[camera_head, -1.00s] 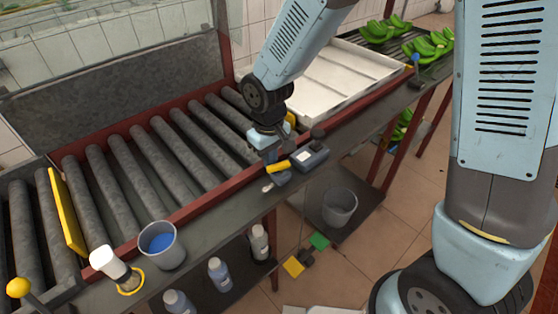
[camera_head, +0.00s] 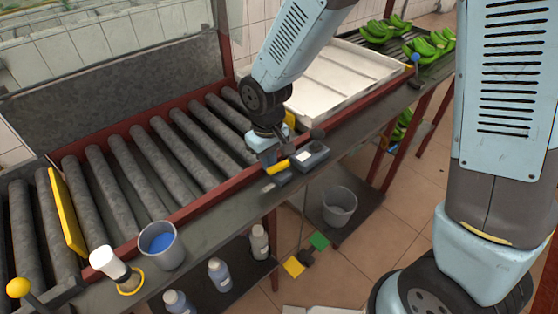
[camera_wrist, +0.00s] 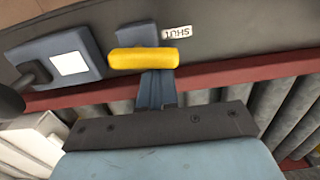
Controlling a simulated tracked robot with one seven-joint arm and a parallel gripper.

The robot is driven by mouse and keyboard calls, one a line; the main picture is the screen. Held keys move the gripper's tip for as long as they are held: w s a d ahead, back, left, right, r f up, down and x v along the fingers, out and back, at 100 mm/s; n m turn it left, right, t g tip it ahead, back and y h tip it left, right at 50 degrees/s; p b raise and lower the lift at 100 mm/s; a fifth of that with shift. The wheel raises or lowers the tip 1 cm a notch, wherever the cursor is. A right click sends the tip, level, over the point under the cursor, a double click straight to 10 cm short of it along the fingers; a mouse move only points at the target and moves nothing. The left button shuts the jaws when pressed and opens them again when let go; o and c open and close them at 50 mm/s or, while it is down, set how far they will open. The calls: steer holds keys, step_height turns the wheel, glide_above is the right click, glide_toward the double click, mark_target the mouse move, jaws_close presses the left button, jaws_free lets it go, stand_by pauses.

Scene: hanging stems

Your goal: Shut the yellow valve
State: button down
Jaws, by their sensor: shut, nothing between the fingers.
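The yellow valve handle (camera_head: 277,167) sits on a small blue-grey block at the front ledge of the roller table. In the wrist view the yellow handle (camera_wrist: 143,58) lies crosswise, with its right end just below a white label reading SHUT (camera_wrist: 177,33). My gripper (camera_head: 268,158) is right behind the handle in the head view. In the wrist view my gripper (camera_wrist: 155,85) has its fingers together and empty, with their tips at the handle's near edge. I cannot tell whether they touch it.
A grey box with a white label (camera_head: 311,155) and dark knob stands close to the right of the valve. A white tray (camera_head: 335,75) is behind it. A grey cup with blue contents (camera_head: 162,246) stands on the ledge at left. Several rollers lie behind the ledge.

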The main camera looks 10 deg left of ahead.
steer(key=shift+s, duration=0.45)
steer(key=shift+w+a, duration=0.1)
steer(key=shift+a, duration=0.05)
steer(key=shift+w+a+r, duration=0.1)
steer(key=shift+w+a, duration=0.2)
step_height(320, 180, up, 9)
stand_by(0.9)
